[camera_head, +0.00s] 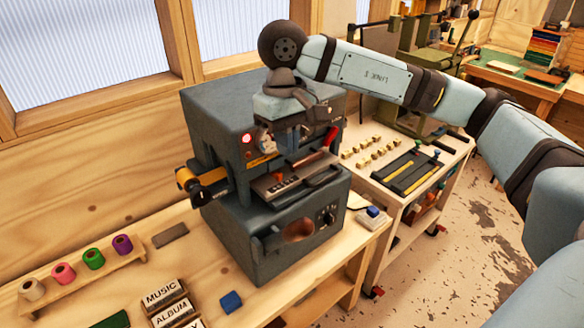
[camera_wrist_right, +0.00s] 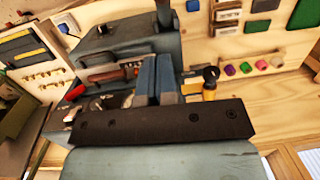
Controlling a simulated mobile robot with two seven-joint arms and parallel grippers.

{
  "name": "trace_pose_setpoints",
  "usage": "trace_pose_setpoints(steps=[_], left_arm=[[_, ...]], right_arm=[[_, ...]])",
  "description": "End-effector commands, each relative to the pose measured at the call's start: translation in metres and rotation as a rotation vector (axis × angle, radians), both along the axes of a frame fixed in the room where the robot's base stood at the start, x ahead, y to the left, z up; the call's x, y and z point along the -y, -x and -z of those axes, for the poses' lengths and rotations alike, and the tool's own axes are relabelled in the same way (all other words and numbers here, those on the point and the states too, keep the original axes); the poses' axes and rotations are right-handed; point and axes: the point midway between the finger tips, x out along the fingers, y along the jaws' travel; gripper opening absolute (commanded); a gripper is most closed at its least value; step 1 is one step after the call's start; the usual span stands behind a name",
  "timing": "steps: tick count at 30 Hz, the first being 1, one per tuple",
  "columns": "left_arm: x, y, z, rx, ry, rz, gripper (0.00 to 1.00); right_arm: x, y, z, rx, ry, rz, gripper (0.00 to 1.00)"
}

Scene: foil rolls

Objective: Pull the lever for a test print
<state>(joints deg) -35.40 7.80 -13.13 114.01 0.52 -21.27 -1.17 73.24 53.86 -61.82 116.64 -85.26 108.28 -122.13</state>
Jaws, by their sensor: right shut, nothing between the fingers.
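The dark grey foil machine (camera_head: 222,135) stands on the wooden bench and also shows in the wrist view (camera_wrist_right: 125,50). A red handle (camera_head: 331,136), apparently the lever, is at its right front; a red piece shows at the left in the wrist view (camera_wrist_right: 75,92). My right gripper (camera_head: 292,136) hangs in front of the machine's upper face, left of the red handle and apart from it. Its fingers are together and empty in the wrist view (camera_wrist_right: 156,62). The hand hides part of the machine's front. My left gripper is not in view.
A gold foil roll (camera_head: 212,177) sticks out at the machine's left. Colored rolls (camera_head: 93,258) stand on a wooden rack, with label blocks (camera_head: 162,293) nearby. A cart (camera_head: 397,172) with small brass blocks is close on the right. Open floor lies at the lower right.

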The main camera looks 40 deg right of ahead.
Motion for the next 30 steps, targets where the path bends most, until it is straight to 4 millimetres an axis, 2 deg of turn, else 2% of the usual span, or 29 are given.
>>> trace_pose_setpoints(steps=[13, 21, 30], left_arm=[[-0.006, 0.0, -0.027, 0.006, -0.009, -0.01, 0.43], [-0.007, 0.002, -0.039, 0.003, -0.01, -0.016, 0.43], [-0.007, 0.006, -0.037, -0.004, -0.008, -0.019, 0.43]], right_arm=[[-0.004, 0.012, 0.087, -0.006, 0.0, 0.0, 0.0], [-0.007, 0.039, 0.107, -0.002, -0.001, 0.0, 0.0], [-0.008, 0.043, 0.112, 0.0, -0.001, 0.0, 0.0]])
